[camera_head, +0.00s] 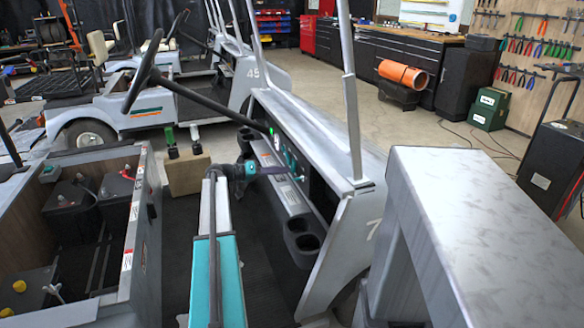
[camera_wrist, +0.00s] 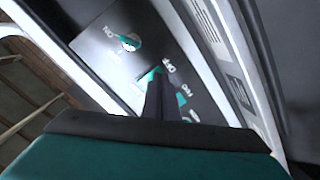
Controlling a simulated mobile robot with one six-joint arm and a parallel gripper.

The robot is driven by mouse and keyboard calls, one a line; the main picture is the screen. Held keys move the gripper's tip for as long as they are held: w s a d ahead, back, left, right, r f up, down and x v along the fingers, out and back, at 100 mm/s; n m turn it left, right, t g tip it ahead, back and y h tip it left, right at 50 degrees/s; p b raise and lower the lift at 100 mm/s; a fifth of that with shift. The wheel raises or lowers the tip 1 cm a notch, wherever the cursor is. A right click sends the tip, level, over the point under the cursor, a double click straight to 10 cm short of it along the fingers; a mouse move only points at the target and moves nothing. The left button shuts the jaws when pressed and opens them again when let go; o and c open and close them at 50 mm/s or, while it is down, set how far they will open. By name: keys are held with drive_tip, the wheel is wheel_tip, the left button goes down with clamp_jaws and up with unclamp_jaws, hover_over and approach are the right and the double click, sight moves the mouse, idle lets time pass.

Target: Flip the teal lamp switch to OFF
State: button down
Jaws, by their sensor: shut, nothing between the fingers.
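The dashboard panel of the cart (camera_head: 285,150) carries small teal controls. In the wrist view, a teal lever (camera_wrist: 150,75) shows just beyond the fingertips of my gripper (camera_wrist: 157,82), with a white OFF label to its upper right. I cannot tell whether they touch. Another teal control (camera_wrist: 128,42) sits on a round metal base higher on the panel, near an ON label. A third teal piece is partly behind the fingers. Which one is the lamp switch is not clear. My gripper is shut and empty, its fingers pointing at the panel; it also shows in the head view (camera_head: 283,169).
The steering wheel (camera_head: 144,72) and its column cross left of the dashboard. Cup holders (camera_head: 303,240) lie below the panel. Roof posts (camera_head: 350,95) rise beside it. An open battery bay (camera_head: 75,210) is at left. A large grey block (camera_head: 470,220) fills the right.

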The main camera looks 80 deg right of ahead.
drive_tip(key=shift+x, duration=0.85)
idle(1.0)
drive_tip(key=shift+w, duration=0.15)
drive_tip(key=b+v, duration=0.1)
drive_tip(key=v, duration=0.6)
idle(0.7)
drive_tip(key=shift+r, duration=0.1)
idle(0.4)
